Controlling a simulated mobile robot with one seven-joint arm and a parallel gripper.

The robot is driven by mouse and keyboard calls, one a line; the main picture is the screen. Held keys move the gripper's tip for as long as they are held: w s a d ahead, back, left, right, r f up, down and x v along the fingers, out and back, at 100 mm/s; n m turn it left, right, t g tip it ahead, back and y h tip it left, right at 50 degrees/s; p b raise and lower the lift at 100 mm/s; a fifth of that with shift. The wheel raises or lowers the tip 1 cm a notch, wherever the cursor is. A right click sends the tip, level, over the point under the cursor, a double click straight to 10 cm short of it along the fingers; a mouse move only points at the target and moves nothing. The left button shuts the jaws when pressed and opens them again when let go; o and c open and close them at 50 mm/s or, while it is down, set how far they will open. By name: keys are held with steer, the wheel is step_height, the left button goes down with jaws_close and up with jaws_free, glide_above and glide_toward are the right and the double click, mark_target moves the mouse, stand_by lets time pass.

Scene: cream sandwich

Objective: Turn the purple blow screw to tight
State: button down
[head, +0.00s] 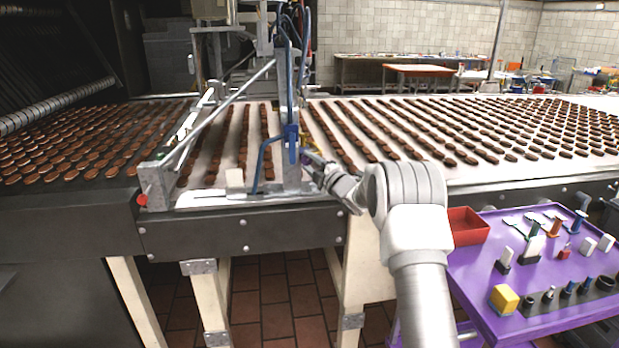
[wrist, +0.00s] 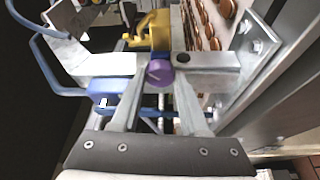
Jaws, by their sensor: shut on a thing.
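The purple blow screw (wrist: 160,73) shows in the middle of the wrist view, a round purple knob set against a grey metal bar. My gripper (wrist: 161,84) has its two fingers around the knob, one on each side, shut on it. A yellow part (wrist: 152,32) is just behind the knob. In the head view my gripper (head: 309,163) reaches left into the machine's upright at the belt's near side. The purple screw is too small or hidden there to make out.
Rows of brown biscuits (head: 375,128) lie on the white belt beyond the machine. Blue hoses (head: 287,60) run down the upright close to my gripper. A purple cart (head: 478,285) with a red bin (head: 467,227), a yellow block (head: 504,299) and several small tools stands at right.

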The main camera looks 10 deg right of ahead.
steer(key=m+t+b, duration=0.1)
steer(key=m+b, duration=0.2)
steer(key=f+m+t+b, duration=0.1)
steer(key=m+b, duration=0.2)
steer(key=b, duration=0.1)
steer(key=shift+b, duration=0.3)
steer(key=m+t+h+b, duration=0.1)
steer(key=m+b, duration=0.2)
steer(key=shift+r, duration=0.1)
steer(key=shift+a+r+m+t+h+b, duration=0.15)
steer(key=shift+m+t+h+b, duration=0.35)
steer(key=shift+m+b, duration=0.5)
steer(key=shift+m, duration=0.3)
steer(key=shift+c, duration=2.1)
jaws_free()
